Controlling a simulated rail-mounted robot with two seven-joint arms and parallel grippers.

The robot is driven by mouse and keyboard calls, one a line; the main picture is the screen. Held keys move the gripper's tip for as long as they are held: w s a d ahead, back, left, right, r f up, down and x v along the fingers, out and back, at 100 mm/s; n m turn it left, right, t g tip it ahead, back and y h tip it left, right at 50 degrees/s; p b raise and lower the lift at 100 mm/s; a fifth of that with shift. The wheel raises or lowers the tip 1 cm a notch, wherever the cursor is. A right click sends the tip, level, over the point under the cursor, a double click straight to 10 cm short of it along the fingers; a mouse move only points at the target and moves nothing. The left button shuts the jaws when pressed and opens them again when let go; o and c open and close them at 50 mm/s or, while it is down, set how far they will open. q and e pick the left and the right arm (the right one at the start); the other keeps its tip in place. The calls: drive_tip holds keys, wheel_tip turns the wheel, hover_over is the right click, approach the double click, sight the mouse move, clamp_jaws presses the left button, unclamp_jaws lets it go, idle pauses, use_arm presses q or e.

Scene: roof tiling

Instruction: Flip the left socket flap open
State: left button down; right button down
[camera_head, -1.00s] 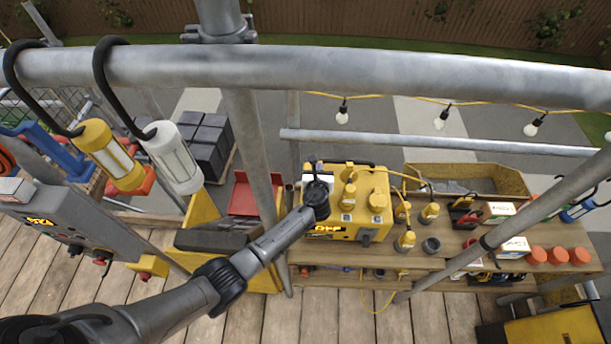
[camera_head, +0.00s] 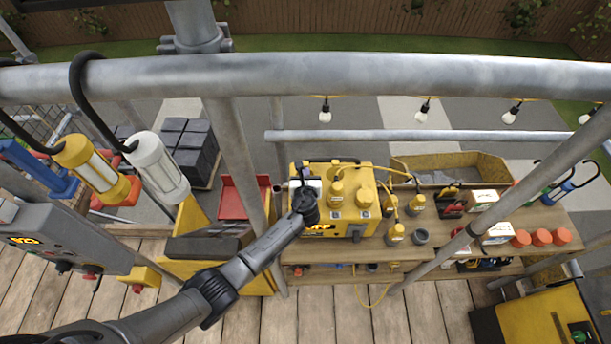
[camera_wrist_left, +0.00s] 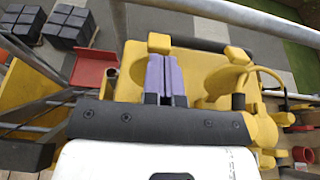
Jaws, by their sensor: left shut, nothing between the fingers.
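A yellow power box (camera_head: 345,220) stands at the left end of the wooden bench, with yellow plugs or caps on its top. My left gripper, at the end of the grey arm, is over the left end of the box. Its fingertips are hard to make out in the head view. In the left wrist view, the purple fingers (camera_wrist_left: 166,60) are shut and empty over the box top. A yellow block (camera_wrist_left: 159,43), possibly the left socket flap, shows just beyond the tips. Contact, and whether that flap is up or down, cannot be told. My right gripper is out of view.
A scaffold rail (camera_head: 350,76) crosses in front, with posts on both sides. A yellow cable (camera_wrist_left: 262,72) loops at the box's right. Work lamps (camera_head: 160,166) hang at left. A red tray (camera_head: 243,197) lies left of the box. Orange cups (camera_head: 540,238) stand at right.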

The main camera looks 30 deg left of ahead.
use_arm(q)
drive_tip(key=r+p+v, duration=0.2)
drive_tip(key=p+v, duration=0.1)
drive_tip(key=v, duration=1)
drive_tip(key=shift+w+a+r, duration=0.15)
drive_tip(key=shift+w+r, duration=0.15)
drive_tip(key=shift+r, duration=0.15)
